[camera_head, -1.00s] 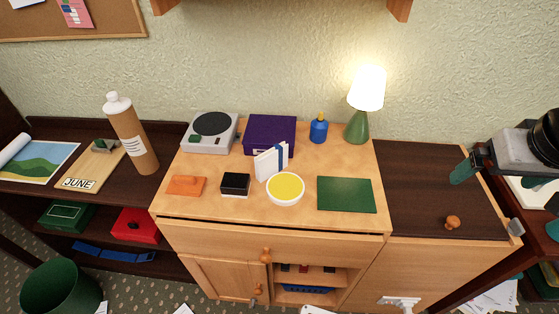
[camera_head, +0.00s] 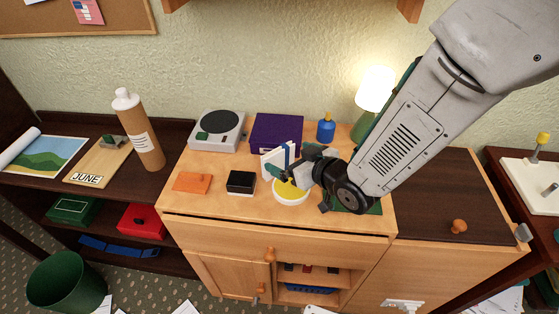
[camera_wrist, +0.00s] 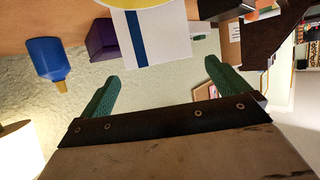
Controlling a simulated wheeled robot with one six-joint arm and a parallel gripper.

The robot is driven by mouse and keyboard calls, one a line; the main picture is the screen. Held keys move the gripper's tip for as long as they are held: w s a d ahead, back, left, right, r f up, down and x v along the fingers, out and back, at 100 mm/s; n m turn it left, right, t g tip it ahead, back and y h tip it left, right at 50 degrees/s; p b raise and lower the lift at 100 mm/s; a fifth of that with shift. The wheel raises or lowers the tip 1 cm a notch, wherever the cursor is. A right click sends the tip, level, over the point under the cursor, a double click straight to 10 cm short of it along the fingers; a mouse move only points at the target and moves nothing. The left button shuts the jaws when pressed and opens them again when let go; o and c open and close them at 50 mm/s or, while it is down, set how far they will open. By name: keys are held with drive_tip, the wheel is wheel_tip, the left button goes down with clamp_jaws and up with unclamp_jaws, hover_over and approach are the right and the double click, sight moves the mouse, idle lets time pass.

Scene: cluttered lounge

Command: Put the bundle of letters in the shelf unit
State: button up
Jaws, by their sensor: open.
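The bundle of letters (camera_head: 279,160), white with a blue band, stands upright on the wooden cabinet top, behind the yellow-and-white bowl. In the wrist view the bundle (camera_wrist: 158,40) appears ahead of the fingers, roughly between their lines. My gripper (camera_head: 284,183) is over the bowl, close to the bundle and partly covering it. In the wrist view its green fingers (camera_wrist: 158,82) are wide apart with nothing between them. A dark shelf unit (camera_head: 62,195) stands at the left, with an open lower shelf; I cannot tell if it is the one named.
A purple box (camera_head: 277,131) is behind the bundle, with a blue bottle (camera_head: 326,128) and lit lamp (camera_head: 374,90) to the right. A black box (camera_head: 241,182) and orange block (camera_head: 193,182) sit left. The lower shelf holds a green box (camera_head: 73,209) and red box (camera_head: 142,220).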

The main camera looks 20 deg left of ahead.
sight(281, 156)
drive_tip(key=x, duration=0.7)
drive_tip(key=shift+w+f, duration=0.15)
drive_tip(key=shift+f, duration=0.3)
drive_tip(key=shift+d+f, duration=0.1)
drive_tip(key=c, duration=0.8)
